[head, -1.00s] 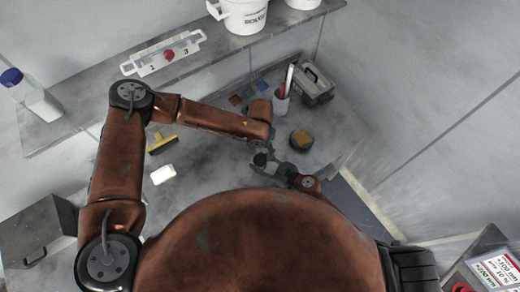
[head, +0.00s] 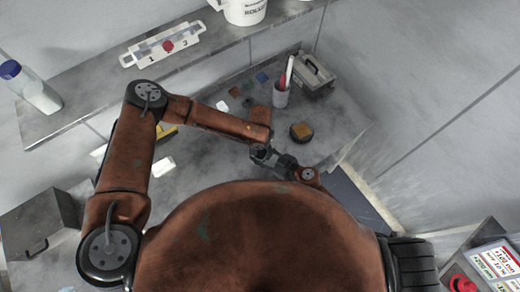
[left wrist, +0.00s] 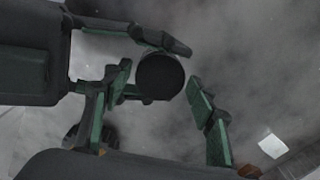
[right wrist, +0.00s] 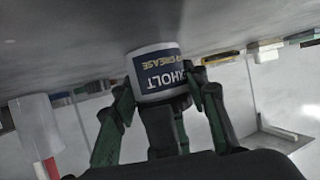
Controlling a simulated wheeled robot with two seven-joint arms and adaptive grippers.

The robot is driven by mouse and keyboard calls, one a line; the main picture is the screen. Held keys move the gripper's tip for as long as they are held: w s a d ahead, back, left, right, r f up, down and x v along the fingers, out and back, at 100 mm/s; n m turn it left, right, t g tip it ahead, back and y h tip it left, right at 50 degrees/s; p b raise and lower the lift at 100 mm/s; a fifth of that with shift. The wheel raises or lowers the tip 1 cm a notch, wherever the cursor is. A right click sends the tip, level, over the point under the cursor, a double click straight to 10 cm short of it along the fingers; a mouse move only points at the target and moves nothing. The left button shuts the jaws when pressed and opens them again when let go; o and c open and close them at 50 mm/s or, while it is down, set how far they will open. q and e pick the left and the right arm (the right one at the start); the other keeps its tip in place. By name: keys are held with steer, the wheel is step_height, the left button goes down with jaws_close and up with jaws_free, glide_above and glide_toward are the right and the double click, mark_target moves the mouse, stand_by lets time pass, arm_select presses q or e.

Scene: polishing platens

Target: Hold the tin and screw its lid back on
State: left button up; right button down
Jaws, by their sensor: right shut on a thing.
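The tin (right wrist: 157,72) is white and blue with grease lettering, seen inverted in the right wrist view. My right gripper (head: 280,162) is shut on it; its fingers stand on both sides in the right wrist view. A dark round top (left wrist: 160,76), which looks like the lid, faces the left wrist camera. I cannot tell how it sits on the tin. My left gripper (left wrist: 158,92) is open, with one finger on each side of this dark disc. In the head view the left gripper (head: 260,150) is over the tin and mostly covers it.
Behind are a cup with sticks (head: 281,98) and a grey toolbox (head: 315,77). A shelf with a numbered white rack (head: 162,46) runs along the wall.

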mark_target(260, 152)
arm_select(q)
steer(key=c, duration=1)
steer(key=shift+m, duration=1.7)
steer(key=o, duration=1.2)
steer(key=shift+o, duration=0.2)
steer(key=shift+r, duration=2.3)
steer(key=shift+c, duration=0.2)
